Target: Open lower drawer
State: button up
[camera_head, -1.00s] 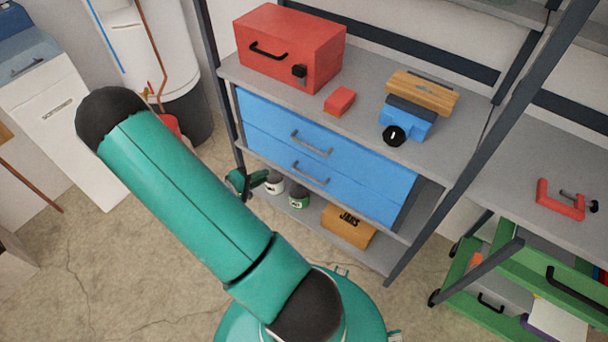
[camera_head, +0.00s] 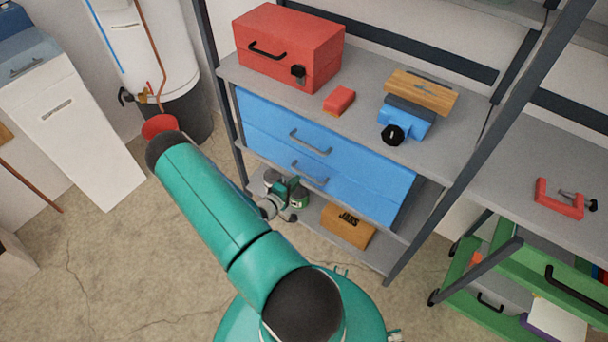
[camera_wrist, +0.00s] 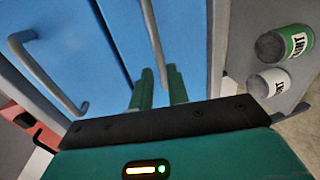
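The blue lower drawer (camera_head: 355,190) is closed under the closed upper drawer (camera_head: 350,160) in the shelf unit. Its grey bar handle (camera_head: 310,175) also shows in the wrist view (camera_wrist: 153,38). My gripper (camera_head: 291,188) is just below and left of that handle in the head view. In the wrist view my two green fingers (camera_wrist: 159,84) are apart, with the handle's near end appearing between them. I cannot tell whether they touch it. The upper drawer's handle (camera_wrist: 48,75) is left of the fingers in the wrist view.
A red toolbox (camera_head: 288,48), a red block (camera_head: 339,101) and a blue tool (camera_head: 408,118) are on top. Floor in front of the shelf (camera_head: 190,265) is clear.

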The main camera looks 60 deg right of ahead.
aim_at(304, 175)
jog(key=x, duration=0.6)
jog(key=shift+d, duration=0.1)
grip_shut()
